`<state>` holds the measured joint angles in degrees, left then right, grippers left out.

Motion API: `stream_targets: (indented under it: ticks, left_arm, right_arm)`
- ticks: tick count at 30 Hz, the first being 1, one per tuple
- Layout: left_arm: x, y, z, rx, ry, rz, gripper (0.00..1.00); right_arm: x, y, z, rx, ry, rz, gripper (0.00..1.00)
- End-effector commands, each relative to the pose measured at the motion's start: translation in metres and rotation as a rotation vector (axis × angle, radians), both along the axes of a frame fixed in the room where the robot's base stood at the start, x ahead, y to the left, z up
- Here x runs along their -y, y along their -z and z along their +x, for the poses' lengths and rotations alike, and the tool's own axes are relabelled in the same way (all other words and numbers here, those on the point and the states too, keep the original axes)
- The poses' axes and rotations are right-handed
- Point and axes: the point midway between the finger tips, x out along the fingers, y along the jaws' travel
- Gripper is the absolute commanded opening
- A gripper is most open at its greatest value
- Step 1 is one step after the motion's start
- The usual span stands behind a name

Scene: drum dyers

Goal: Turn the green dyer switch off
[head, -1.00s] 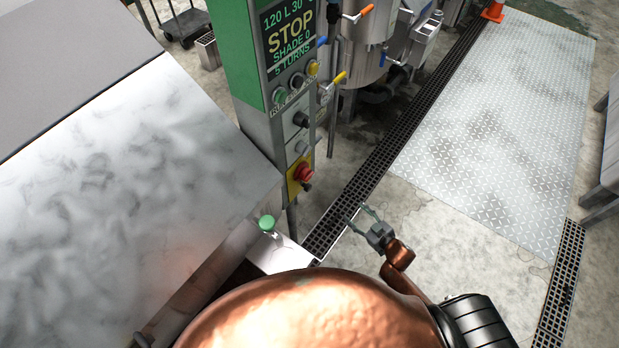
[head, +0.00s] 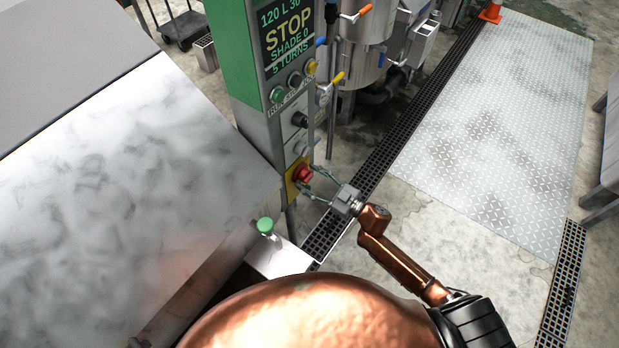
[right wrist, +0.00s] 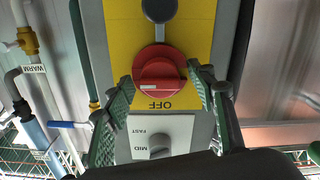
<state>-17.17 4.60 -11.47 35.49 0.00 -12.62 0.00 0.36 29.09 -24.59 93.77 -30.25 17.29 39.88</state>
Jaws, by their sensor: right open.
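The green dyer cabinet (head: 232,60) stands upright with a display reading STOP. Low on its front is a red rotary switch (head: 302,172) on a yellow plate (head: 291,191). In the right wrist view, the red switch (right wrist: 158,72) is face-on, with OFF printed upside down below it. My right gripper (head: 310,180) is open at the switch, its fingers on either side of it. In the right wrist view the right gripper (right wrist: 159,82) straddles the red knob; the right finger looks very close to it, but contact cannot be told. My left gripper is not in view.
A MID/FAST selector (right wrist: 156,146) sits beside the switch plate. Green and yellow buttons (head: 278,94) are higher on the panel. A green-topped knob (head: 265,225) stands near the metal table (head: 110,180). A floor grate (head: 400,130) and diamond-plate floor (head: 490,130) lie right.

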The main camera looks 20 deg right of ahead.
Motion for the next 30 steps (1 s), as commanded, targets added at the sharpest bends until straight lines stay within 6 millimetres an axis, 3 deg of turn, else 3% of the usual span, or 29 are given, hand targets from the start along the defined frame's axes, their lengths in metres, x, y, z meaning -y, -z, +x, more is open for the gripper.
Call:
stream_targets:
  ticks: [10,27,30]
  left_arm:
    - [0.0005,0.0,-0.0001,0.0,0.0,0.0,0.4]
    - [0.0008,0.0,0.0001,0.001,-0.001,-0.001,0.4]
    - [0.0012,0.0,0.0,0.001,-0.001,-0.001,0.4]
  right_arm:
    - [-0.0023,0.0001,0.0033,-0.001,0.001,0.0,0.5]
    - [-0.002,-0.0002,0.0036,0.0,0.001,0.0,0.11]
    - [0.0,-0.0002,0.0037,0.0,0.002,-0.001,0.09]
